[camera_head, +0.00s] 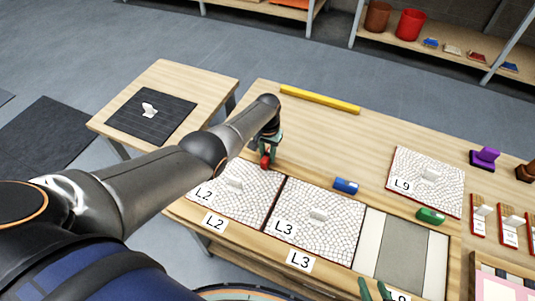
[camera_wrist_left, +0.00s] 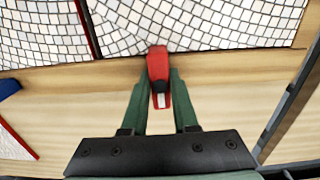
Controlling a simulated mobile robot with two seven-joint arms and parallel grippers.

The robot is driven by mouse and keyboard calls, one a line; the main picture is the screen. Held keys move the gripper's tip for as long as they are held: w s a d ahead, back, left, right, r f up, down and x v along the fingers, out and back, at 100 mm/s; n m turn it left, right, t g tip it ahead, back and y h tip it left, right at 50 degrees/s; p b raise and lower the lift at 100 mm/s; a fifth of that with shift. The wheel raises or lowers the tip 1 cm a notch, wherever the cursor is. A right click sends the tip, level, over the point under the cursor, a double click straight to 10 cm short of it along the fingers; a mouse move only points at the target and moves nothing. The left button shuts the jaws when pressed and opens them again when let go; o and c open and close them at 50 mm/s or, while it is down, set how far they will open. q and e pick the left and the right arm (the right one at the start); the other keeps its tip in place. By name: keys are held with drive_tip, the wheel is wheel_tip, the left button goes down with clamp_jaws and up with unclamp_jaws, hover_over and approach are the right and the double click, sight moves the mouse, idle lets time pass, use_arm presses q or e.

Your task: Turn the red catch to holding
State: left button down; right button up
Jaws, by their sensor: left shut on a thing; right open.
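The red catch (camera_head: 266,161) is at the back edge of panel L2 (camera_head: 222,203), near the corner beside panel L3 (camera_head: 321,236). My left gripper (camera_head: 268,152) reaches down over it and is shut on it. In the left wrist view the red catch (camera_wrist_left: 157,62) sits between the two green fingers of the left gripper (camera_wrist_left: 160,82). Its rounded red end meets the edge of the white tiled panel (camera_wrist_left: 200,25); how far it overlaps is unclear. My right gripper (camera_head: 374,290) shows only its green fingertips at the bottom edge, open and apart.
A blue catch (camera_head: 346,186) lies behind L3, and a green catch (camera_head: 430,215) is by panel L9 (camera_head: 403,168). A yellow bar (camera_head: 320,99) lies along the back of the table. A side table (camera_head: 190,82) holds a dark mat. Bare wood lies behind L3.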

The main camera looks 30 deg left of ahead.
sight(267, 154)
use_arm(q)
drive_tip(key=c, duration=0.7)
unclamp_jaws()
wheel_tip(267, 154, up, 8)
drive_tip(key=p, duration=0.5)
drive_tip(key=shift+p, duration=0.4)
wheel_tip(267, 154, up, 4)
drive_tip(key=shift+r+p, duration=0.25)
drive_tip(key=shift+p, duration=0.65)
use_arm(e)
drive_tip(key=shift+h, duration=0.3)
drive_tip(key=r, duration=0.1)
drive_tip(key=s+d+r, duration=0.1)
drive_tip(key=r, duration=0.1)
drive_tip(key=d+r, duration=0.1)
drive_tip(key=shift+s+d+r, duration=0.15)
drive_tip(key=shift+r, duration=0.1)
